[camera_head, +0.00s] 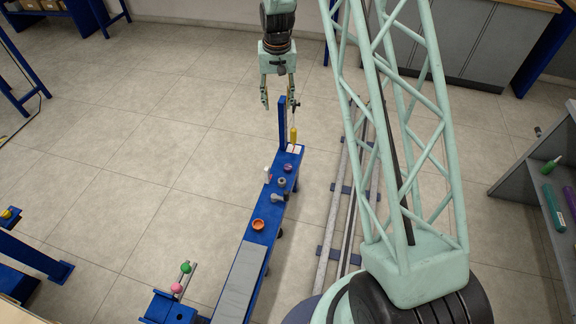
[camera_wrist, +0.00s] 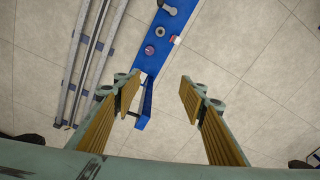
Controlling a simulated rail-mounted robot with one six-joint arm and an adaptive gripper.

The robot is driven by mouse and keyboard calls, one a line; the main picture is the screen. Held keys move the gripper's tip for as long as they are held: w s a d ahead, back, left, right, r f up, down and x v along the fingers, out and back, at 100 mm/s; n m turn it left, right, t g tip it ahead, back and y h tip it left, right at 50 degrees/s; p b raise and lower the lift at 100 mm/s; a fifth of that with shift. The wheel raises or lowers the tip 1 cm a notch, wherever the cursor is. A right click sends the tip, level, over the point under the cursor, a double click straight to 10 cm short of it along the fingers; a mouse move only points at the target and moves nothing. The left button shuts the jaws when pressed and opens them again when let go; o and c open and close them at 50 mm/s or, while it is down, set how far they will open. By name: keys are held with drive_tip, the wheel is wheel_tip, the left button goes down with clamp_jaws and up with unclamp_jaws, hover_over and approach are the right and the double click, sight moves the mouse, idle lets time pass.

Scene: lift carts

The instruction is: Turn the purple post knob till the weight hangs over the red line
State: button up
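A small purple knob (camera_head: 288,167) sits on top of the long blue cart bench (camera_head: 262,212); it also shows in the wrist view (camera_wrist: 150,50). A blue post (camera_head: 283,122) stands at the bench's far end. A yellow cylinder (camera_head: 293,135), possibly the weight, is beside the post above a white plate (camera_head: 294,149). I cannot make out a red line on it. My gripper (camera_head: 279,103) is open and empty, fingers pointing down near the post's top. In the wrist view my gripper (camera_wrist: 158,95) is also open, with the purple knob beyond its fingertips.
An orange bowl (camera_head: 258,225), a grey handle-like part (camera_head: 279,197) and a small white-and-red item (camera_head: 267,174) are also on the bench. Green (camera_head: 186,267) and pink (camera_head: 177,288) balls stand at lower left. Floor rails (camera_head: 340,200) run right of the bench.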

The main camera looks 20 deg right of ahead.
wheel_tip(320, 180, down, 13)
drive_tip(key=w+d, duration=0.2)
drive_tip(key=d, duration=0.1)
drive_tip(key=m+g+p, duration=0.1)
hover_over(288, 166)
wheel_tip(288, 166, down, 16)
drive_tip(key=shift+f, duration=0.2)
drive_tip(key=shift+f, duration=0.1)
drive_tip(key=shift+f+b, duration=0.8)
drive_tip(key=shift+f, duration=6)
drive_tip(key=c, duration=0.8)
drive_tip(key=shift+c, duration=0.2)
